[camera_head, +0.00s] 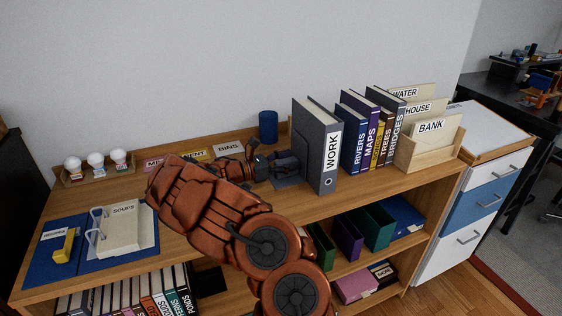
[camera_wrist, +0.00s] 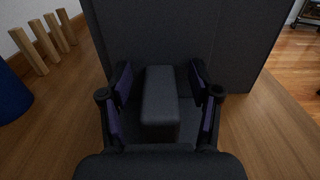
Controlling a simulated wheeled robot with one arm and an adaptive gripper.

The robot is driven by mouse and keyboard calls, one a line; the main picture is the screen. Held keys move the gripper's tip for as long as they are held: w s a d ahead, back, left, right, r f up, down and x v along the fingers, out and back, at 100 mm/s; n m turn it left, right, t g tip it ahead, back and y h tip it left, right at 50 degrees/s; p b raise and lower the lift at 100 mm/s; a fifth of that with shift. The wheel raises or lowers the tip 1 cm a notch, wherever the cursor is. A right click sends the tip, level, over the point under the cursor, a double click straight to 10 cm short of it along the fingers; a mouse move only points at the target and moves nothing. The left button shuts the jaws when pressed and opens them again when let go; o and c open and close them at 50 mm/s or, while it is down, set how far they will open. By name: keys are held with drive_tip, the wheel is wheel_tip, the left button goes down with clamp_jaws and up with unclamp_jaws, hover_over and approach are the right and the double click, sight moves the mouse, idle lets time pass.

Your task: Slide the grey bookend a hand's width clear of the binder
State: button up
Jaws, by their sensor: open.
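The grey binder (camera_head: 329,155), labelled WORK, stands upright on the desk top at the left end of the row of books. The grey bookend (camera_head: 289,183) sits at its left side; its flat base shows, and my gripper hides much of the rest. In the wrist view the bookend's raised block (camera_wrist: 160,98) stands between the fingers of my gripper (camera_wrist: 160,86), with a dark grey upright face close behind it. My gripper (camera_head: 279,166) is open around the block, with a narrow gap on each side. Whether the bookend touches the binder is hidden.
Upright books (camera_head: 354,133) and a wooden file box (camera_head: 447,150) stand right of the binder. A blue cup (camera_head: 268,127) is behind my gripper. Label cards (camera_head: 229,148) and a tray of white bulbs (camera_head: 96,160) line the back. Bare wood shows left of the bookend.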

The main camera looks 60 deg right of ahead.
drive_tip(key=shift+d, duration=0.1)
drive_tip(key=shift+c, duration=0.2)
clamp_jaws()
idle(0.4)
